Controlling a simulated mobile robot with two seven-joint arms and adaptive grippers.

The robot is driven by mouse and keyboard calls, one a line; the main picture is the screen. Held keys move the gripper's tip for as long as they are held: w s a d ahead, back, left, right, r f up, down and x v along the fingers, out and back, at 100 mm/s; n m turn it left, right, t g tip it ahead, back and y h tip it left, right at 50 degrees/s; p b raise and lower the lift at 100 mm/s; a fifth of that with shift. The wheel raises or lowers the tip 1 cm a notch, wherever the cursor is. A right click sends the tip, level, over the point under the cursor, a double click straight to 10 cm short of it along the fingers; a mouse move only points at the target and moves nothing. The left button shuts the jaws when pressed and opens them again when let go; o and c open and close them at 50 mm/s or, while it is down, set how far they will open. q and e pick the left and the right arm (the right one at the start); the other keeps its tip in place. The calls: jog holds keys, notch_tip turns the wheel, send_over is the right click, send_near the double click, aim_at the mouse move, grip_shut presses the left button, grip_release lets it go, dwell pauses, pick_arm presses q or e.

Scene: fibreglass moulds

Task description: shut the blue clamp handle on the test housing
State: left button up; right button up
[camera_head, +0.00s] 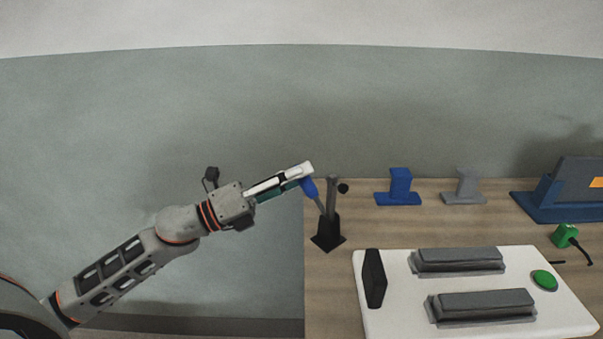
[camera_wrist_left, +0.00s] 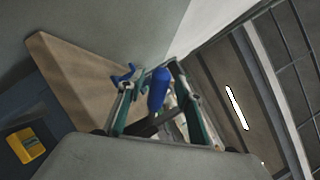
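The blue clamp handle (camera_head: 309,188) tops a grey lever that leans left from a dark clamp base (camera_head: 328,236) at the table's left edge. A grey upright post and a small black knob are beside the lever. My left gripper (camera_head: 305,172) is at the handle, coming from the left. In the left wrist view, the blue handle (camera_wrist_left: 159,88) stands between the two spread fingers of the left gripper (camera_wrist_left: 155,85), with a gap visible on either side. I cannot tell which part is the test housing. My right gripper is out of view.
A white plate (camera_head: 395,318) on the wooden table (camera_head: 350,205) carries a black upright piece (camera_head: 374,278), two grey blocks and a green button (camera_head: 545,280). Blue (camera_head: 400,187) and grey (camera_head: 464,187) stands are behind. A green plug (camera_head: 565,235) and blue-based device (camera_head: 560,210) are right.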

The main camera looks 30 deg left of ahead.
pick_arm(q)
jog(key=shift+w+d+r, duration=0.15)
jog(key=shift+w+d, duration=0.2)
